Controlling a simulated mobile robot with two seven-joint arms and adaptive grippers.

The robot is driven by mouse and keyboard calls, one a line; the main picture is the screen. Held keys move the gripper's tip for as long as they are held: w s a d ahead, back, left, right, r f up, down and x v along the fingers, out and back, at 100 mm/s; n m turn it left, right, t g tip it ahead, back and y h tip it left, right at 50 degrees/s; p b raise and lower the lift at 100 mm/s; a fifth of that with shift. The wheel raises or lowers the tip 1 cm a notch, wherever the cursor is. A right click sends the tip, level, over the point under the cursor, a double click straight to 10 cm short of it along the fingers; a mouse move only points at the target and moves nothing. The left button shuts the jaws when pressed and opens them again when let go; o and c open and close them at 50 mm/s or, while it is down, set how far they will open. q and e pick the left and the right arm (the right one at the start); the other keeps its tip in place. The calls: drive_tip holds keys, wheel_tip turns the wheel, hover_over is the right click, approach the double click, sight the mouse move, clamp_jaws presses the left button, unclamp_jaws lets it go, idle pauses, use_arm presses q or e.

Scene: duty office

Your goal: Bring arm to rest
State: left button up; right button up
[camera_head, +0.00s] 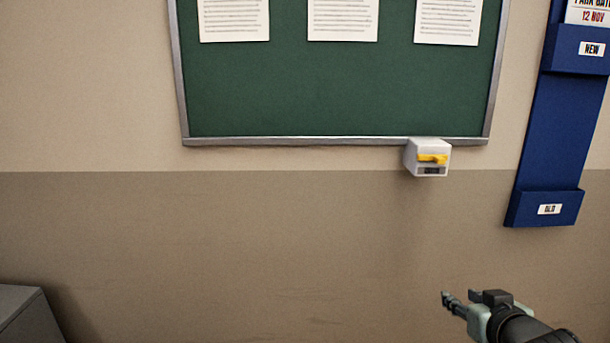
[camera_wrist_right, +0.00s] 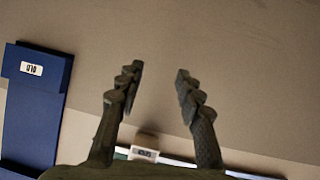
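My right gripper (camera_head: 458,298) is at the lower right of the head view, in front of the bare lower wall and below the board. In the right wrist view its two dark fingers (camera_wrist_right: 158,80) stand apart with nothing between them, so it is open and empty. My left gripper is in neither view.
A green noticeboard (camera_head: 330,90) with several papers hangs on the wall. A white box with a yellow lever (camera_head: 430,159) sits at its lower edge. A blue rack (camera_head: 560,130) with pockets labelled NEW and OLD hangs at right. A grey cabinet (camera_head: 25,315) stands lower left.

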drive_tip(key=s+a+f+n+g, duration=0.1)
drive_tip(key=s+f+g, duration=0.3)
drive_tip(key=s+f, duration=0.8)
drive_tip(key=s+a+f+g, duration=0.3)
drive_tip(key=s+f+g, duration=0.2)
drive_tip(key=s+f, duration=0.8)
wheel_tip(320, 180, down, 8)
drive_tip(key=shift+s+n, duration=0.3)
drive_tip(key=shift+n, duration=0.1)
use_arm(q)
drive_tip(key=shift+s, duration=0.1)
